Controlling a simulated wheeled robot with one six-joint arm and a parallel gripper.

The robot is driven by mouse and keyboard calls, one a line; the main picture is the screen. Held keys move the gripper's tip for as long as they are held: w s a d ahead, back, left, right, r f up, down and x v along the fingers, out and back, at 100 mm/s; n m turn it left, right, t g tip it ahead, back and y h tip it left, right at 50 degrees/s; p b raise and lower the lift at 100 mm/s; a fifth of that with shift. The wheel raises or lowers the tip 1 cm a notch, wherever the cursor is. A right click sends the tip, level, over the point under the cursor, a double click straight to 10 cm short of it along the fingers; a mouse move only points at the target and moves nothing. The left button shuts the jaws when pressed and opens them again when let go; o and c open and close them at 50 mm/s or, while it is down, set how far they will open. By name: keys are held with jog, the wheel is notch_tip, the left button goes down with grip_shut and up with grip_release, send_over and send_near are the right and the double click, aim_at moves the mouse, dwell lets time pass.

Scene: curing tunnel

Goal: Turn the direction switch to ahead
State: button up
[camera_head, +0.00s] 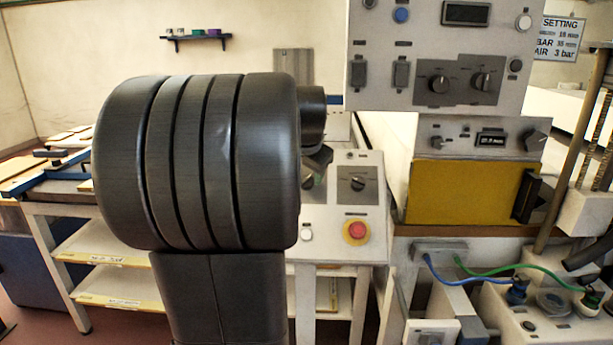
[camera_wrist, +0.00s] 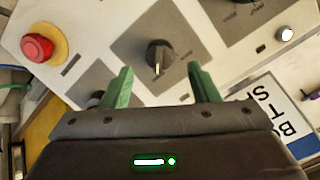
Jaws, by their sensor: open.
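In the wrist view a dark rotary switch (camera_wrist: 160,53) on a grey plate sits between and ahead of the fingertips of my gripper (camera_wrist: 160,67). Its pale pointer mark faces the bottom of that picture. The green fingers are apart and empty, and I see no contact with the switch. Its lettering is too small to read, so I cannot tell if it is the direction switch. In the head view a dark switch (camera_head: 357,183) shows on the sloped console (camera_head: 342,217). My dark arm hides most of my gripper and part of the console there.
A red stop button (camera_head: 356,231) on a yellow base sits low on the console; a red button (camera_wrist: 37,48) also shows in the wrist view. A white button (camera_wrist: 285,34) is at right. An upright control panel (camera_head: 440,55) and yellow-fronted box (camera_head: 465,192) stand right of the console.

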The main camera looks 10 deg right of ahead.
aim_at(307, 177)
jog(key=v, duration=0.9)
jog(key=shift+s+r, duration=0.2)
jog(key=shift+r, duration=0.05)
jog(key=x, duration=1.4)
jog(key=shift+r, duration=0.1)
